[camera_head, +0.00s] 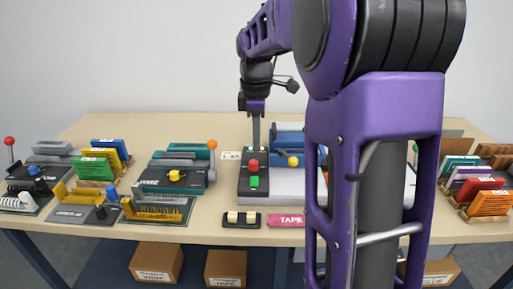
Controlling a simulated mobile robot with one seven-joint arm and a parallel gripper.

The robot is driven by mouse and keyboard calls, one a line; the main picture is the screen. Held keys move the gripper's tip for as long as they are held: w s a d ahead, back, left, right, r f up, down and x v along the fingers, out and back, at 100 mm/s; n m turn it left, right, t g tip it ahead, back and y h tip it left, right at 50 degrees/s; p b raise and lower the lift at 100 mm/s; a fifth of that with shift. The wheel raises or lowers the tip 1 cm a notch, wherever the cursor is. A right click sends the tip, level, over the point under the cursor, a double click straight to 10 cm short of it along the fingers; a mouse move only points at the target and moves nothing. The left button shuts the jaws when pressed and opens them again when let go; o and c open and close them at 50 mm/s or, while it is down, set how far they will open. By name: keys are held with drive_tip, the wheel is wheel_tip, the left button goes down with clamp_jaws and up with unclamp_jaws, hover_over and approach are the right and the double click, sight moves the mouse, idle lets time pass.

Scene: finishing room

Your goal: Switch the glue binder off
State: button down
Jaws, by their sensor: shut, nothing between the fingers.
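A machine with a pale grey base (282,184) and a blue upper part stands at the middle of the table; I take it for the glue binder, though no readable name shows on it. Its dark control panel (244,190) carries a red button (253,165) and a green button (254,182) in front of it. A yellow knob (293,161) sits by the blue part. My gripper (256,144) is shut and empty, pointing down over the far end of the panel, behind the red button in the picture. Whether it touches the panel cannot be told. My arm hides the machine's right part.
A teal machine (172,178) with an orange-knobbed lever stands to the left, with more small machines beyond. A pink TAPE box (287,220) and a dark holder with cream rolls (242,219) lie in front. Coloured items fill a rack (483,214) at right.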

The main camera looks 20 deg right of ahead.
sight(257, 178)
drive_tip(key=f, duration=0.4)
drive_tip(key=w+f+b, duration=0.1)
drive_tip(key=f, duration=0.3)
drive_tip(key=f+b, duration=0.1)
drive_tip(key=f, duration=0.3)
drive_tip(key=shift+w+d+f, duration=0.1)
drive_tip(key=shift+w+d, duration=0.1)
drive_tip(key=shift+d, duration=0.1)
